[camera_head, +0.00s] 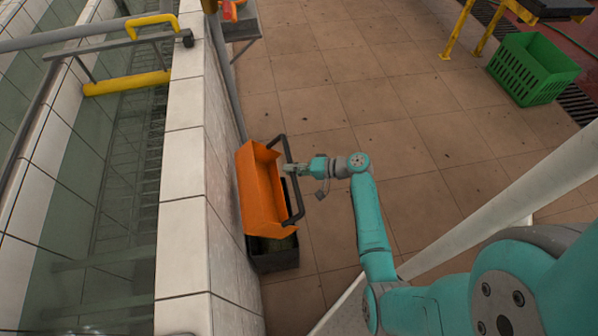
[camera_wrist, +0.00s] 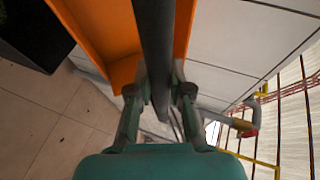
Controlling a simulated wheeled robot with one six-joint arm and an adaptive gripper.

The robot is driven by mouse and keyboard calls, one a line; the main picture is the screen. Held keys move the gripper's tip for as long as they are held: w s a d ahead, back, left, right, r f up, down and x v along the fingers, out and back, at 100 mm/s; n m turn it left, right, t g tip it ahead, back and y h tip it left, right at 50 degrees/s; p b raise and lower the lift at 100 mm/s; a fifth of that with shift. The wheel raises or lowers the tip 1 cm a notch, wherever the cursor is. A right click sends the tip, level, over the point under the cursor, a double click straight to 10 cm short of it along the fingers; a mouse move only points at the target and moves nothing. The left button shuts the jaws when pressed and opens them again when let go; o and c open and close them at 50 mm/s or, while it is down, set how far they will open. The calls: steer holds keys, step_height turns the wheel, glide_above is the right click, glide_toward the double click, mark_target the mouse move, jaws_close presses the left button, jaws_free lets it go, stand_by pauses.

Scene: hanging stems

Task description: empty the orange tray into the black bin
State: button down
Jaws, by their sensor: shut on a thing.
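The orange tray (camera_head: 262,195) hangs tilted beside the white tiled wall in the head view. Its dark handle bar (camera_head: 296,205) runs along its right side. My gripper (camera_head: 290,169) is shut on this handle. In the wrist view the fingers (camera_wrist: 158,95) close around the dark bar (camera_wrist: 153,40), with the orange tray (camera_wrist: 105,30) behind it. The black bin (camera_head: 274,263) stands on the floor against the wall, partly hidden below the tray. A dark corner of it shows in the wrist view (camera_wrist: 32,35). I see no loose contents in the tray; something dull green shows inside the bin.
The white tiled wall (camera_head: 186,190) borders the tray on the left, with a glassy basin and yellow-handled rails (camera_head: 127,83) beyond. A green crate (camera_head: 533,70) stands far right. A grey stand (camera_head: 240,22) is at the top. The tiled floor (camera_head: 400,100) is mostly clear.

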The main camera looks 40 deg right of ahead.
steer(key=shift+w+a+r+h, duration=0.1)
steer(key=shift+a+r+h, duration=0.1)
steer(key=shift+r, duration=0.25)
steer(key=shift+w+a+r+h, duration=0.1)
steer(key=shift+a+r, duration=0.05)
steer(key=shift+r, duration=0.25)
steer(key=shift+w+a+r+n+g+h, duration=0.35)
steer(key=shift+w+a+r+g+h, duration=0.2)
steer(key=shift+w+a+g+h, duration=0.8)
steer(key=shift+w+a+r+n+g+h, duration=0.4)
steer(key=shift+w+a+r+g+h, duration=0.35)
steer(key=shift+a, duration=1.1)
steer(key=shift+w+a+r+n+g+h, duration=0.35)
steer(key=shift+w+a+g+h, duration=0.45)
steer(key=shift+w+a+h, duration=0.6)
